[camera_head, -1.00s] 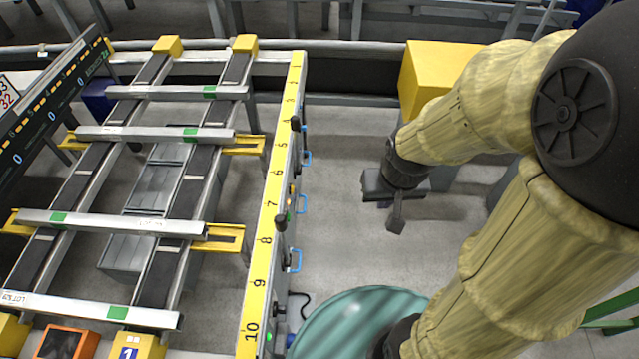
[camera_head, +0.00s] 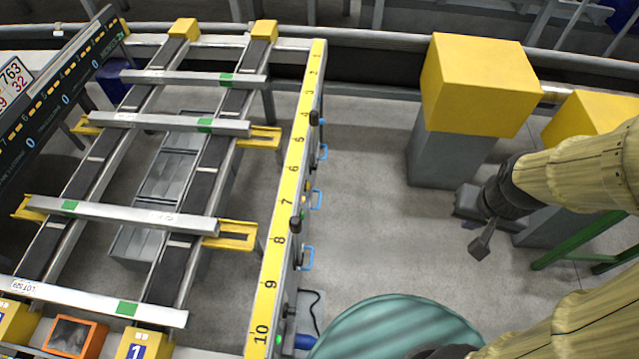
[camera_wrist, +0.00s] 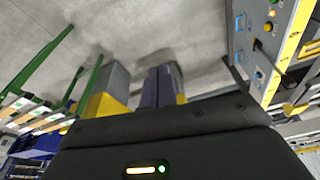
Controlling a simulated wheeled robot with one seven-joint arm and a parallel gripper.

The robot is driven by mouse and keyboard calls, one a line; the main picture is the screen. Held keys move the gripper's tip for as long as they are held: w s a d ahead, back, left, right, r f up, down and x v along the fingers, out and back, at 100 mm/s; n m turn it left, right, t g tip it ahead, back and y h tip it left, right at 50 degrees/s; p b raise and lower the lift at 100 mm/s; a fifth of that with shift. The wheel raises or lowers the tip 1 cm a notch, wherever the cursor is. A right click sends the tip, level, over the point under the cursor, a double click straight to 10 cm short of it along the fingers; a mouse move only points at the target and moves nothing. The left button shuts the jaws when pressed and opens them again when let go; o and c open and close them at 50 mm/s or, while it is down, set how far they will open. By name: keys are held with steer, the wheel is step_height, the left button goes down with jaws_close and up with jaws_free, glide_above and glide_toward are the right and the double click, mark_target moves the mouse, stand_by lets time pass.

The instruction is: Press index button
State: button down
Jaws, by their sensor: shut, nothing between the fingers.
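The runout table's side panel (camera_head: 290,255) runs along the right of the yellow numbered scale, seen nearly edge-on in the head view. It carries black knobs, blue handles and small lit controls. I cannot read which one is the index button. My gripper (camera_head: 480,246) is shut and empty, well to the right of the panel and touching nothing. Its closed fingers show in the wrist view (camera_wrist: 160,86).
Several metal bars (camera_head: 120,221) lie across the table's rails. A yellow-topped grey post (camera_head: 475,85) stands behind my gripper. A green rail (camera_head: 580,240) is at the right. Open floor (camera_head: 385,230) lies between panel and gripper.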

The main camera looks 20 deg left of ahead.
mark_target(307, 186)
steer(key=w+a+f+n+t+y+b, duration=0.1)
steer(key=w+a+f+n+t+b, duration=0.1)
steer(key=w+a+f+n+b, duration=0.45)
steer(key=w+a+f+n+t+y+b, duration=0.2)
steer(key=w+f+t+b, duration=0.15)
steer(key=w+f, duration=0.75)
steer(key=w+a+f+n+g+y+b, duration=0.1)
steer(key=w+a+f+n+y+b, duration=0.2)
steer(key=a+f+n+y+b, duration=0.6)
steer(key=a+f, duration=0.8)
steer(key=a, duration=0.2)
steer(key=shift+f+y+b, duration=0.2)
steer(key=shift+y+b, duration=0.1)
steer(key=shift+y, duration=0.1)
steer(key=shift+a, duration=0.1)
steer(key=shift+a, duration=0.15)
steer(key=s+a, duration=0.2)
steer(key=a, duration=0.6)
steer(key=shift+a, duration=0.15)
